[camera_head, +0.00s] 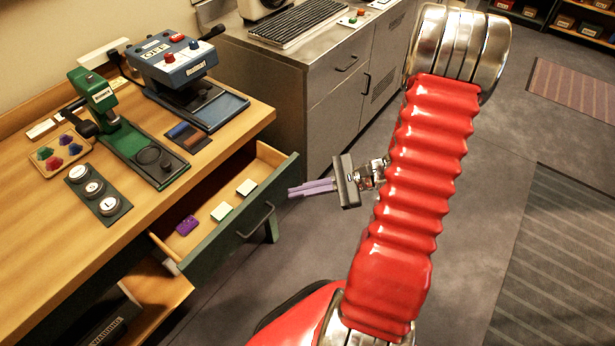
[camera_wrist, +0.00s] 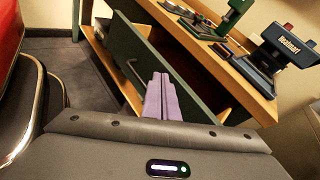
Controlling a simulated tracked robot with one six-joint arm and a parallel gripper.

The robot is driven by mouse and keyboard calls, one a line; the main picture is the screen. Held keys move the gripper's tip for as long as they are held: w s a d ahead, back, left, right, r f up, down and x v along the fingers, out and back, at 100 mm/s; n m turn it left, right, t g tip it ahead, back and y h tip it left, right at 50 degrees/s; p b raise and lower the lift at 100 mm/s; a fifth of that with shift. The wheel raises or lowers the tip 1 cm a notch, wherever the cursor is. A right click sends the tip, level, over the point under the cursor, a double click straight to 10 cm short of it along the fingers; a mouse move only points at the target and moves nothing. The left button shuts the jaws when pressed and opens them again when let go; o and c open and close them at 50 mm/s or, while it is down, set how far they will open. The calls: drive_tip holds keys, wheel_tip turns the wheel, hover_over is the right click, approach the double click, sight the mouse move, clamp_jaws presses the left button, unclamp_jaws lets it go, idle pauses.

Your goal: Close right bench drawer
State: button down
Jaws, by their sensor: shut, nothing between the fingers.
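The right bench drawer (camera_head: 232,231) stands open in the head view, pulled out from under the wooden bench. It has a green front with a dark bar handle (camera_head: 256,220). Inside lie a purple piece (camera_head: 187,226) and two pale square pieces (camera_head: 222,211). My gripper (camera_head: 291,191) has purple fingers, shut together and empty. In the head view it is just to the right of the drawer front, pointing left. In the wrist view the fingers (camera_wrist: 161,80) point toward the green drawer front (camera_wrist: 135,50). Whether they touch it I cannot tell.
The bench top (camera_head: 50,220) holds a green press (camera_head: 110,125), a blue machine (camera_head: 172,60) and a tray of coloured pieces (camera_head: 60,152). A grey metal cabinet (camera_head: 335,95) stands behind the drawer. Open grey floor lies right of my arm.

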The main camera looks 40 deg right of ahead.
sight(299, 172)
drive_tip(key=s+d+f+m+t+h, duration=0.3)
drive_tip(key=d+f+m+t+h, duration=0.3)
drive_tip(key=d+f+m+t, duration=0.3)
drive_tip(key=d+f+m, duration=0.2)
drive_tip(key=d, duration=0.2)
drive_tip(key=shift+s+d+m+h, duration=0.15)
drive_tip(key=shift+d+m+h, duration=0.15)
drive_tip(key=shift+d+m, duration=0.1)
drive_tip(key=shift+f, duration=0.1)
drive_tip(key=shift+x, duration=7)
